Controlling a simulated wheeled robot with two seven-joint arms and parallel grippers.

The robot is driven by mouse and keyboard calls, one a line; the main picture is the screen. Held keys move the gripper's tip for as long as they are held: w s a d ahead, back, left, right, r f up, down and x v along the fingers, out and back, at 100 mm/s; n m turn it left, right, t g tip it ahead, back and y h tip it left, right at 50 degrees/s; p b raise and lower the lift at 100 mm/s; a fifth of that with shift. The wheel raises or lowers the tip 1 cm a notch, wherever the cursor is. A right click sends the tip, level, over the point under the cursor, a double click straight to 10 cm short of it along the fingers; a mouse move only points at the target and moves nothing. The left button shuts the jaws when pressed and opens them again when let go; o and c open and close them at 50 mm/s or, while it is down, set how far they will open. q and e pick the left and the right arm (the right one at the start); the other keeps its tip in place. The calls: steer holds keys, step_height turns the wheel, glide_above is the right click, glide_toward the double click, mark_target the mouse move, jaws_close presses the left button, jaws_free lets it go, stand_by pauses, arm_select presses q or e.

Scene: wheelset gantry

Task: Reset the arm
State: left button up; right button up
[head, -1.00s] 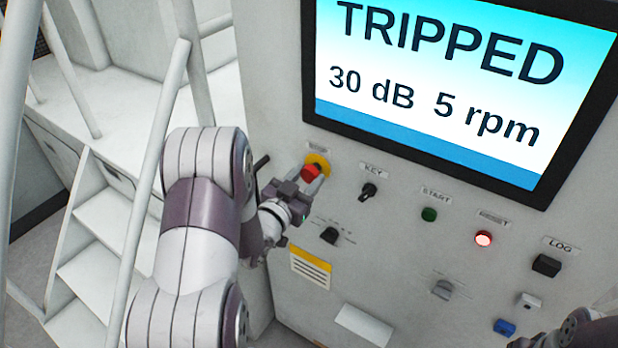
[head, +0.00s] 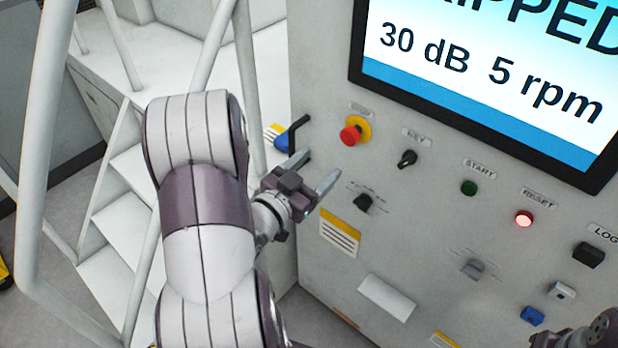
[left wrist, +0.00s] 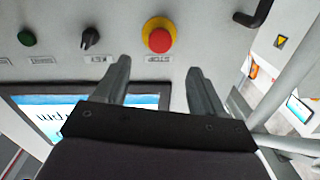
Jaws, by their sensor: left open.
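My left arm comes in from the left in the head view. Its gripper (head: 312,176) is open and empty, in front of the left part of the control panel (head: 331,277), below and left of the red stop button. The stop button (head: 351,134) sits on a yellow collar and is clear of the fingers. In the left wrist view the two fingers (left wrist: 160,88) are spread apart, with the stop button (left wrist: 159,37) beyond the gap between them. Part of my right arm shows at the lower right corner of the head view; its fingertips cannot be seen.
The panel has a key switch (head: 407,158), a green start button (head: 469,188), a lit reset button (head: 524,219) and a black log button (head: 589,254). The screen (head: 490,84) shows 30 dB and 5 rpm. White stairs (head: 128,200) with railings stand at left.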

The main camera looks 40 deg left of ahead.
arm_select(q)
steer(key=shift+s, duration=1.25)
